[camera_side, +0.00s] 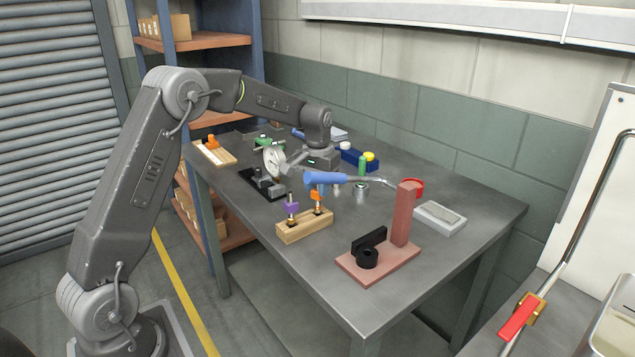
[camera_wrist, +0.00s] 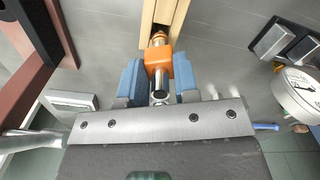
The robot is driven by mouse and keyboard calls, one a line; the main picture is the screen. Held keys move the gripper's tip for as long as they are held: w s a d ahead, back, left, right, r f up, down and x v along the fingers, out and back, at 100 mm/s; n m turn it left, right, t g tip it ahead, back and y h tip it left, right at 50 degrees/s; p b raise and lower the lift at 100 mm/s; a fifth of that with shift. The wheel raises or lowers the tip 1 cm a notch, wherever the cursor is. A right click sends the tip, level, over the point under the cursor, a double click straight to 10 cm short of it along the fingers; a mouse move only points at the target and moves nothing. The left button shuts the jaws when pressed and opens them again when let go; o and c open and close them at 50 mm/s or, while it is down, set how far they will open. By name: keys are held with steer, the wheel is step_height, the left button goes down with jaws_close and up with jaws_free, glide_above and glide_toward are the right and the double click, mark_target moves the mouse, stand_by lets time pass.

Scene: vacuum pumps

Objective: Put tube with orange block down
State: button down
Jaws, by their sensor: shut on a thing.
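The tube with the orange block (camera_side: 316,195) is upright at the right end of a wooden holder (camera_side: 303,230) in the side view. My gripper (camera_wrist: 159,82) is shut on the orange block (camera_wrist: 159,64), with one blue finger on each side of it. The tube's lower end meets the wooden holder (camera_wrist: 151,20) in the wrist view; I cannot tell how deep it sits. A tube with a purple block (camera_side: 292,208) stands in the holder's left end.
A pinkish base with a tall red post (camera_side: 405,215) and a black clamp (camera_side: 367,256) stands right of the holder. A dial gauge (camera_side: 274,160) on a black stand is behind it. The table's front corner is clear.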

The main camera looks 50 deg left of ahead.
steer(key=shift+f, duration=0.25)
stand_by(0.4)
steer(key=c, duration=0.8)
jaws_free()
steer(key=shift+r, duration=0.1)
step_height(320, 180, up, 14)
steer(key=shift+f, duration=0.15)
steer(key=shift+c, duration=0.2)
jaws_close()
stand_by(0.7)
